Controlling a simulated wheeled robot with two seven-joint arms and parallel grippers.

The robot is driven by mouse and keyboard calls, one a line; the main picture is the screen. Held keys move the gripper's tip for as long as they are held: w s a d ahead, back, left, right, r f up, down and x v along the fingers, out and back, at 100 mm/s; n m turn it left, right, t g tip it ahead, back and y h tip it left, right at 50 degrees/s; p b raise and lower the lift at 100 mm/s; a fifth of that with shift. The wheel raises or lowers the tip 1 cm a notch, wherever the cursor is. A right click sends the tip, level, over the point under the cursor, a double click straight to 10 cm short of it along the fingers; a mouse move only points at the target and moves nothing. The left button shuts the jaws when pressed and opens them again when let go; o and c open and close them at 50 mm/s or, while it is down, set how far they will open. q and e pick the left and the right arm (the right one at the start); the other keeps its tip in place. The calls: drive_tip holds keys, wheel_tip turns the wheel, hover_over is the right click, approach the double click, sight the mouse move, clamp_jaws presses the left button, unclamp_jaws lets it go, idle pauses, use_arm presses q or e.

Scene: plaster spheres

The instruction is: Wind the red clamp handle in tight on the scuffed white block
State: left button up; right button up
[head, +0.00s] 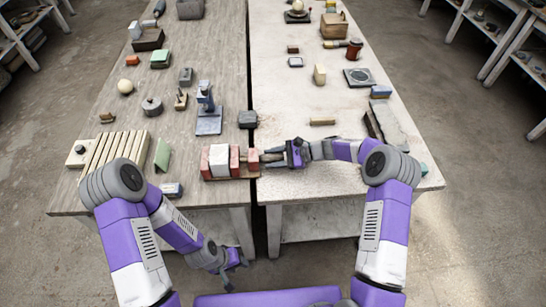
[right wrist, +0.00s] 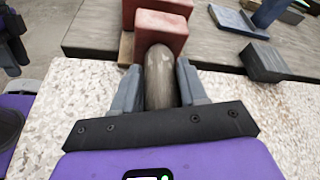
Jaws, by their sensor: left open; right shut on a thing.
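The red clamp (head: 206,162) lies at the near edge of the left table, close to the gap between the tables. The scuffed white block (head: 220,160) sits between its red jaws; whether the jaws press on it, I cannot tell. The clamp's handle (head: 253,157) sticks out to the right. In the right wrist view the handle (right wrist: 160,82) is a grey-brown rounded bar against a red jaw (right wrist: 160,28). My right gripper (head: 268,157) is shut on the handle, one finger on each side. My left gripper (head: 234,266) is open and empty, low in front of the tables.
A blue metal stand (head: 208,122) and a dark grey block (head: 248,119) are behind the clamp. The right table's (head: 290,205) near part is mostly clear.

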idle(0.3)
drive_tip(key=o, duration=0.7)
drive_tip(key=shift+d, duration=0.15)
drive_tip(key=v, duration=0.7)
drive_tip(key=shift+d+r, duration=0.1)
drive_tip(key=shift+d, duration=0.1)
